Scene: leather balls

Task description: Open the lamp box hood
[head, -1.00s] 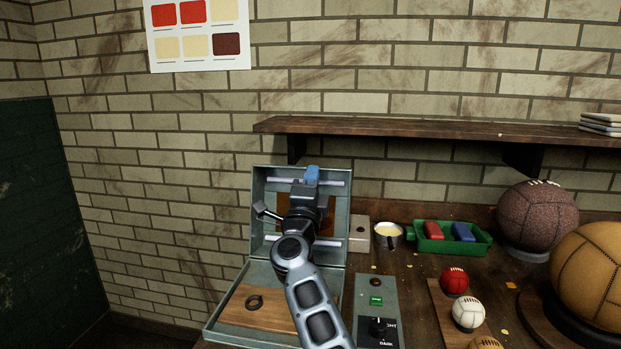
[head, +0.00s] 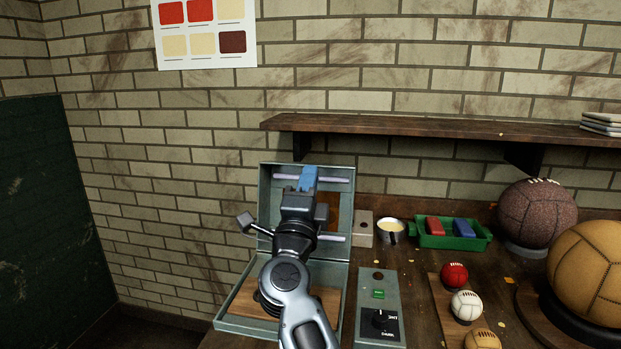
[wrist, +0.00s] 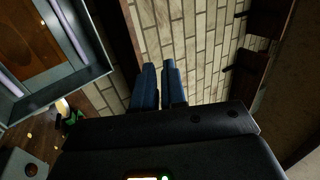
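The lamp box (head: 240,325) is a grey-green case on the bench. Its hood (head: 264,190) stands raised and roughly upright at the back, with pale tubes (head: 335,179) across its inside. A wooden panel (head: 244,300) lies in the base, partly hidden by my arm. My gripper (head: 308,178) is in front of the hood near its top edge, with blue fingers pointing up. In the wrist view, the fingers (wrist: 158,85) have a narrow gap with only brick wall behind it, and hold nothing. The hood (wrist: 85,70) is at the left there, apart from the fingers.
A control panel (head: 379,300) with a green button and a knob stands right of the box. A green tray (head: 450,242), small balls (head: 466,305) and large balls (head: 537,212) lie farther right. A wooden shelf (head: 440,127) juts from the wall above the bench.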

